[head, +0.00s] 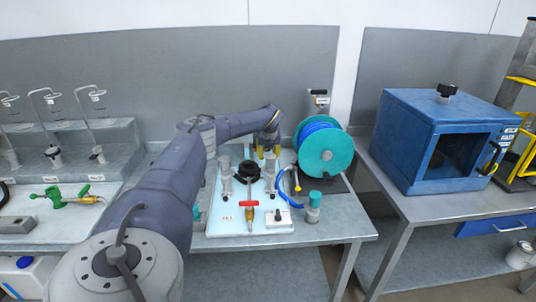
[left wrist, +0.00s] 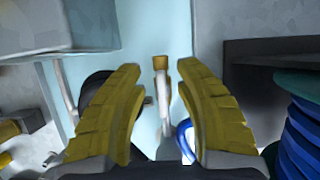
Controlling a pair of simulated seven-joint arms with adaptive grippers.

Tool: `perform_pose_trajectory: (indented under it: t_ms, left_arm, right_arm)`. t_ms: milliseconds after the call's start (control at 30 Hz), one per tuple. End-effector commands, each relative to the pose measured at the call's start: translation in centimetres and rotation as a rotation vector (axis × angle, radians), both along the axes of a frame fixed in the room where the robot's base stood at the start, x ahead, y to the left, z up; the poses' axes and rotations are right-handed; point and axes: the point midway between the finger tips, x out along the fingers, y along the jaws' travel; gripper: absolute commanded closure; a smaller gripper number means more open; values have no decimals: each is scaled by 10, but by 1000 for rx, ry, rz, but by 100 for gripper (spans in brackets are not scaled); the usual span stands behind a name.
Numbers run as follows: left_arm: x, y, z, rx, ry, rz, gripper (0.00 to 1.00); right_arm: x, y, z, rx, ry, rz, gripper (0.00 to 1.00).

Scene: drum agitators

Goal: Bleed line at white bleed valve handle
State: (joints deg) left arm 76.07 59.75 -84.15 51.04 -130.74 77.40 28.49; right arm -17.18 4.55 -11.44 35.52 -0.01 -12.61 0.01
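My left gripper (head: 268,152) is at the back of the light-blue board (head: 222,222), beside the blue hose reel. In the left wrist view its yellow fingers (left wrist: 165,110) are spread apart. Between them I see a slim pale lever (left wrist: 188,76), which looks like the white bleed valve handle, next to a grey stem with a brass top (left wrist: 160,63). I see no contact between the fingers and the lever. In the head view my gripper and arm seem to hide this valve. My right gripper is not in view.
A red-handled brass valve (head: 249,207) and a black ring-shaped part (head: 248,171) are on the board. The hose reel (head: 325,150) stands close on the right, with a teal-capped bottle (head: 313,208) in front. A blue oven-like cabinet (head: 435,142) stands further right.

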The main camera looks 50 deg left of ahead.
Motion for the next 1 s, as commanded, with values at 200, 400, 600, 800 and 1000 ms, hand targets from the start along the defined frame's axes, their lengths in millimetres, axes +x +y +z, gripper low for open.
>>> perform_pose_trajectory:
  t_ms: [200,400,600,800,1000]
  left_arm:
    - [3,4,-14,0,0,1,66]
    - [4,6,-18,0,0,1,66]
    - [4,6,-18,0,0,1,66]
    - [4,6,-18,0,0,1,80]
    - [4,6,-18,0,0,1,100]
  right_arm:
    - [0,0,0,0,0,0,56]
    - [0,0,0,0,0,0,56]
    - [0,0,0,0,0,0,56]
    - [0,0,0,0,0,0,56]
    - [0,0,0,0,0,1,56]
